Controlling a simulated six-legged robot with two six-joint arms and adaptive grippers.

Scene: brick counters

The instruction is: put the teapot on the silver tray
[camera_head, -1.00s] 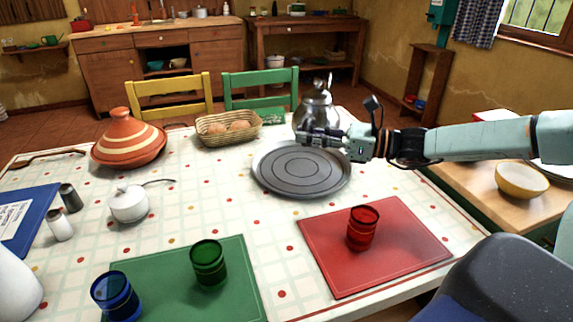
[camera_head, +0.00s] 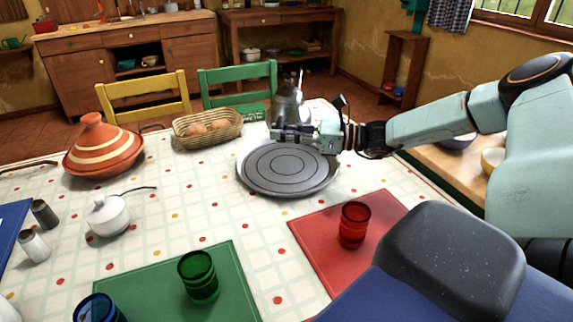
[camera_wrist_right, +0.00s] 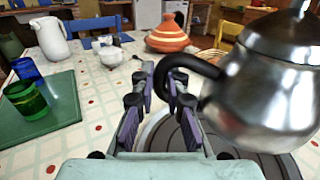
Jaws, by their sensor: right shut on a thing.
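The silver teapot (camera_head: 288,103) is at the far side of the round silver tray (camera_head: 288,185), upright or nearly so. My right gripper (camera_head: 290,132) is in front of it, over the tray's far edge, and is shut on its black handle. The right wrist view shows the handle (camera_wrist_right: 189,62) between the fingers (camera_wrist_right: 153,100), with the teapot's shiny body (camera_wrist_right: 265,95) to the right. The tray (camera_wrist_right: 160,132) shows partly below the fingers. The teapot's base is hidden in the head view, so I cannot tell if it is lifted. My left gripper is not in view.
A bread basket (camera_head: 207,126) stands left of the teapot. A striped tagine (camera_head: 103,150) and a white sugar pot (camera_head: 108,217) are farther left. A red glass (camera_head: 354,224) stands on a red mat (camera_head: 310,240) in front of the tray. The tray's top is bare.

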